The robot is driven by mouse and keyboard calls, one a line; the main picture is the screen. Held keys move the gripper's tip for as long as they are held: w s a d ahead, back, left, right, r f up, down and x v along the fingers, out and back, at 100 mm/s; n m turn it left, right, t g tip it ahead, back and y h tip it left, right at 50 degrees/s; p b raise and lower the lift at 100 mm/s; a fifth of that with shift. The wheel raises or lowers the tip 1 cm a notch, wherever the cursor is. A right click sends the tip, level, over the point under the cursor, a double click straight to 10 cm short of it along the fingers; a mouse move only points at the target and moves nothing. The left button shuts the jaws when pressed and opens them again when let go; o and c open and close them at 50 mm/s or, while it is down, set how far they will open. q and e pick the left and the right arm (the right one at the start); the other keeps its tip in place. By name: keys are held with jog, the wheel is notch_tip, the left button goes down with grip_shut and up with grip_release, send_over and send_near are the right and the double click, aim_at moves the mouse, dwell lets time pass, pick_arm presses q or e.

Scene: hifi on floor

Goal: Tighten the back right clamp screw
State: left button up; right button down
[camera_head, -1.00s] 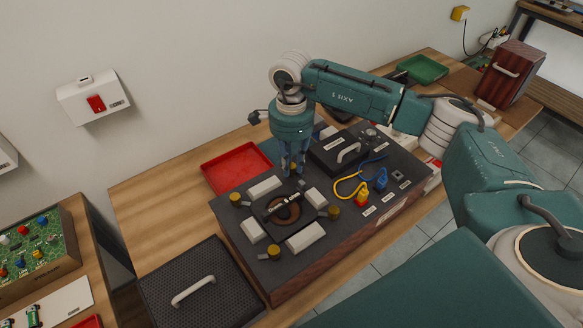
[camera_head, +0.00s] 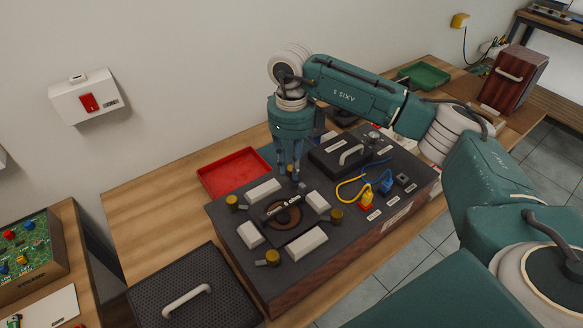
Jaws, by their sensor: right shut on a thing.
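The hi-fi unit (camera_head: 335,248) is a dark box with wooden sides on a wooden table. Around its round copper-coloured part (camera_head: 287,215) are white blocks and gold clamp screws: back left (camera_head: 231,203), front right (camera_head: 337,216) and front left (camera_head: 271,258). A dark bar with white lettering (camera_head: 281,207) lies across the round part. My right gripper (camera_head: 295,177) points down at the back right corner of this group, shut on the back right clamp screw, which its fingers mostly hide. My left gripper is not in view.
A red tray (camera_head: 234,174) lies behind the unit. A dark perforated panel with a handle (camera_head: 187,300) is at front left. Yellow and blue cables (camera_head: 350,190) and a raised black handled block (camera_head: 342,154) are to the gripper's right. A green tray (camera_head: 425,75) stands farther back.

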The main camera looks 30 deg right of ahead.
aim_at(291, 168)
jog(key=shift+w+r+m+b, duration=0.15)
jog(key=shift+m+b, duration=0.3)
jog(key=shift+m, duration=1.65)
jog(key=c, duration=1.6)
grip_release()
jog(key=shift+o, duration=0.2)
notch_tip(291, 168, up, 12)
